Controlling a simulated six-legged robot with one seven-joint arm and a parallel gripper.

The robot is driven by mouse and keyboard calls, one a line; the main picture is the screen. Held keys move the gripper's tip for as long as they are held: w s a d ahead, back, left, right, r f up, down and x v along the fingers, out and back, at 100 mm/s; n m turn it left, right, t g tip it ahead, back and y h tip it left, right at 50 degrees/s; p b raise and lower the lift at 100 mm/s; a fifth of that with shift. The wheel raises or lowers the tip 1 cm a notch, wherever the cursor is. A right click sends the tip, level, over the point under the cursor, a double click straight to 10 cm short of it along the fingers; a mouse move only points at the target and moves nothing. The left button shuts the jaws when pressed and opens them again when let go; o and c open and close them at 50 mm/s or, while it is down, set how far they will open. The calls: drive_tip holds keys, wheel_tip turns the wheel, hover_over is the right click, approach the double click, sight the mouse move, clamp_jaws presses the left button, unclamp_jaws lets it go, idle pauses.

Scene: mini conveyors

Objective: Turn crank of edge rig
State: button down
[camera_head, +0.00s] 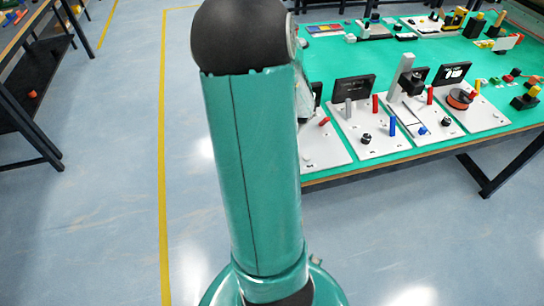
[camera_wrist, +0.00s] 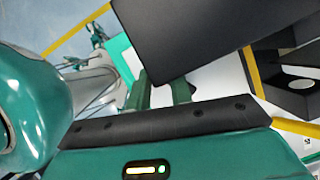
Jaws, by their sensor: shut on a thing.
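In the wrist view my gripper (camera_wrist: 161,92) has its two green fingers close together, shut on a part that looks like the crank; it is mostly hidden between and beyond the fingertips. A large black panel (camera_wrist: 200,35) stands right in front of the fingers, with a pale base (camera_wrist: 218,82) beneath it. In the head view my arm covers the middle and hides my gripper. The nearest rig at the table's left edge shows only partly beside my arm: a white base plate (camera_head: 322,151) with a red peg (camera_head: 324,122).
The green table (camera_head: 330,60) holds several more rigs with black panels, such as one white plate (camera_head: 375,145) with red and blue pegs. Small parts and tools lie behind and to the right. A dark shelf table (camera_head: 35,80) stands far left. The floor between is clear.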

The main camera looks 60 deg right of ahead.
drive_tip(key=shift+w+d+m+h, duration=0.1)
drive_tip(key=shift+w+m+h, duration=0.15)
drive_tip(key=shift+m, duration=0.45)
drive_tip(key=shift+w+d+m+h, duration=0.1)
drive_tip(key=shift+w+m+h, duration=0.15)
drive_tip(key=shift+m, duration=0.45)
drive_tip(key=c, duration=1.3)
unclamp_jaws()
drive_tip(key=shift+o, duration=0.2)
drive_tip(key=v, duration=1.4)
drive_tip(key=shift+s, duration=0.2)
drive_tip(key=shift+f, duration=0.15)
